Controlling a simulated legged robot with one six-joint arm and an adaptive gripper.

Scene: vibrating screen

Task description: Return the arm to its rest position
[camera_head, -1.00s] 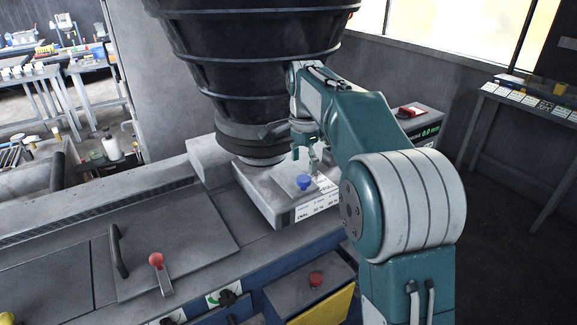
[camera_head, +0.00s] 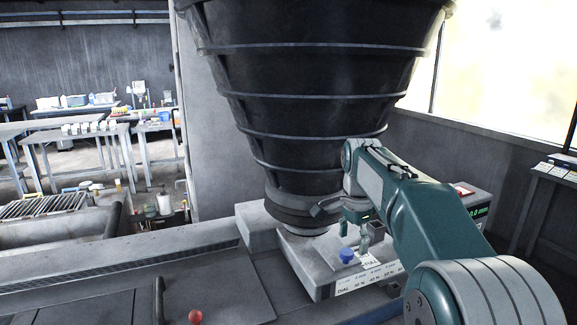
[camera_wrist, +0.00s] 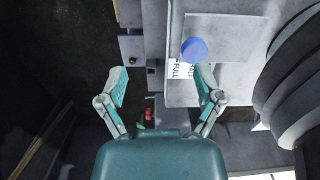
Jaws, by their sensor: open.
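My gripper (camera_head: 354,238) hangs from the bent teal arm, above the grey control box at the foot of the big hopper. In the wrist view my gripper (camera_wrist: 161,100) has its two teal fingers spread wide with nothing between them. The blue knob (camera_head: 346,255) stands on the grey box (camera_head: 312,258), beside the fingers and apart from them in the head view. In the wrist view the blue knob (camera_wrist: 194,50) lies beyond the fingertips, near a label reading FULL.
The black ribbed hopper (camera_head: 310,95) rises close behind the arm. A box with a green display (camera_head: 478,212) stands right of the arm. A red knob (camera_head: 195,316) and a dark handle (camera_head: 158,298) are at front left. Benches (camera_head: 75,135) stand far left.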

